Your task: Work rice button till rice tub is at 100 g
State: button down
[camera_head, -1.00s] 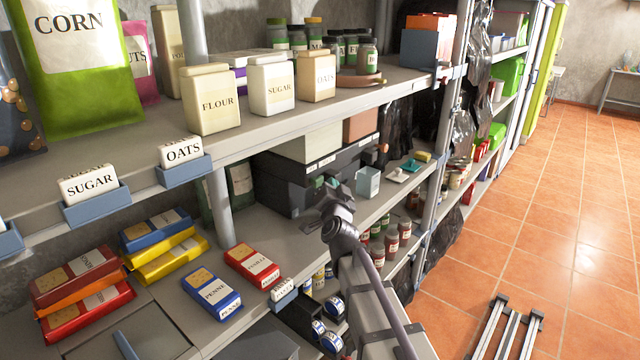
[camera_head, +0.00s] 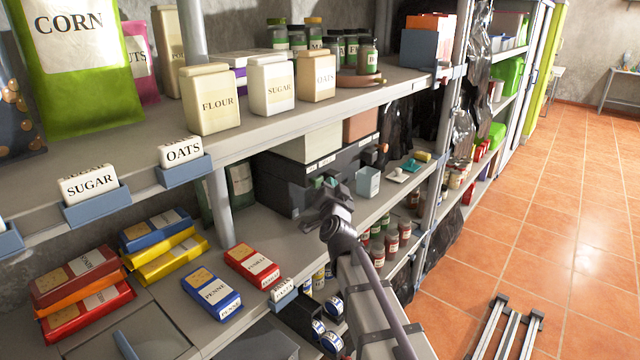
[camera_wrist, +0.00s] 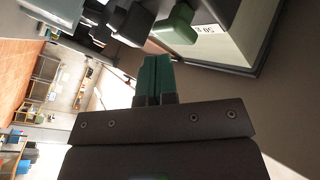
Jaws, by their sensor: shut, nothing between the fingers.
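In the wrist view my gripper (camera_wrist: 155,78) has its teal fingers pressed together with nothing between them. A green block (camera_wrist: 176,27), perhaps the button, lies just beyond the fingertips, apart from them in the picture. Beside it a pale panel (camera_wrist: 225,42) in a dark frame carries upside-down print that looks like "50 g". In the head view my gripper (camera_head: 325,192) is at the dark boxes (camera_head: 280,182) on the middle shelf; its fingertips are hard to make out. A pale blue-grey tub (camera_head: 368,182) stands to its right. I cannot read a rice label or tell the tub's contents.
The shelf edge with the flour (camera_head: 212,100), sugar and oats tubs hangs above left. Penne (camera_head: 212,292) and other packets lie lower left. Jars (camera_head: 391,240) stand below right. The tiled floor (camera_head: 560,200) at right is mostly open.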

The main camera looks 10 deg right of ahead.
jog(key=shift+w+a, duration=0.15)
jog(key=shift+w+a, duration=0.45)
jog(key=shift+w, duration=0.05)
dwell(0.9)
jog(key=shift+s+d, duration=0.7)
jog(key=shift+s, duration=0.1)
jog(key=s+d, duration=0.3)
jog(key=shift+s+d, duration=0.15)
jog(key=shift+s, duration=0.25)
jog(key=shift+f, duration=0.1)
dwell(0.6)
